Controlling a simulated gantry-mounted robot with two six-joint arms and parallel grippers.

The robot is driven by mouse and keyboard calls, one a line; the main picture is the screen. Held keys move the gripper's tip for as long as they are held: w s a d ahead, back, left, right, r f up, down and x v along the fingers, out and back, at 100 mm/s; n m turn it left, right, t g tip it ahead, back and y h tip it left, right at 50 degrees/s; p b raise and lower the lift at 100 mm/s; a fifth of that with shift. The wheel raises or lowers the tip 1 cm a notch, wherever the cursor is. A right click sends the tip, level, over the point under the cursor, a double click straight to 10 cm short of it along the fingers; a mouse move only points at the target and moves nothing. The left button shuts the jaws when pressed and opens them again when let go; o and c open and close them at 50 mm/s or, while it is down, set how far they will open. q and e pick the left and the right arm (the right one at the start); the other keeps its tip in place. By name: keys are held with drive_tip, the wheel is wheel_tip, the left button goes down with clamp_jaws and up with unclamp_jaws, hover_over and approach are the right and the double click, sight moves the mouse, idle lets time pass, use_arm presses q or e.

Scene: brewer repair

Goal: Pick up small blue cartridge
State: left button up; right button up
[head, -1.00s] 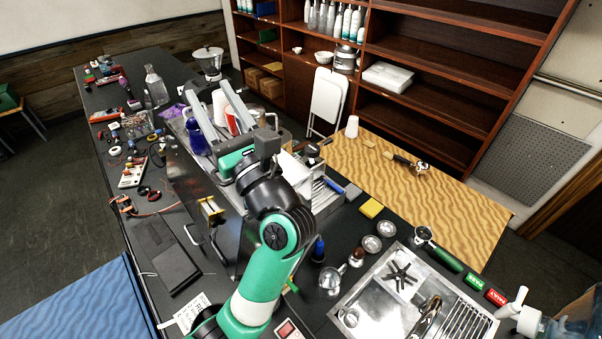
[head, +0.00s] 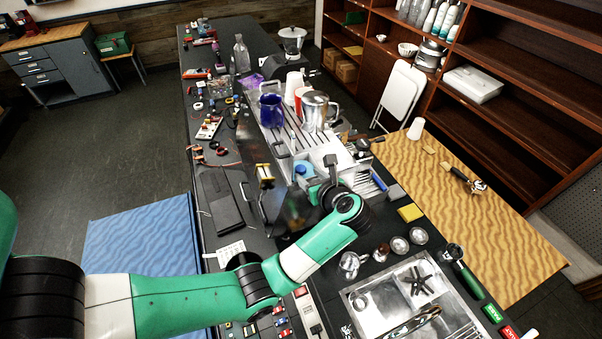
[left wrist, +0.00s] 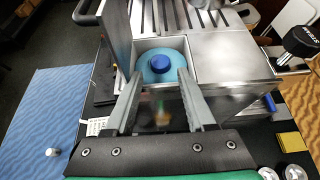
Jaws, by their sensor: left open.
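A round light-blue cartridge (left wrist: 160,66) with a darker blue cap sits in a square metal compartment (left wrist: 192,47) of the brewer in the left wrist view. It also shows in the head view as a blue shape (head: 304,171), partly hidden by my left gripper. My left gripper (left wrist: 160,80) is open, its fingers on either side of the cartridge in the picture. Nothing is held between them. I cannot tell whether the fingertips touch the cartridge or how far above it they are. My right gripper is not in view.
A blue pitcher (head: 270,110) and a steel pitcher (head: 315,108) stand on the brewer's slatted top. A yellow sponge (head: 410,212), small metal cups (head: 399,245) and a sink tray (head: 367,315) are to the right. A dark panel (left wrist: 116,32) rises left of the compartment.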

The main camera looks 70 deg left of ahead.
sight(301, 169)
use_arm(q)
drive_tip(key=x, duration=0.5)
drive_tip(key=shift+a+f+p, duration=0.2)
drive_tip(key=shift+a+p, duration=0.1)
drive_tip(key=shift+a, duration=0.05)
drive_tip(key=shift+c, duration=0.3)
clamp_jaws()
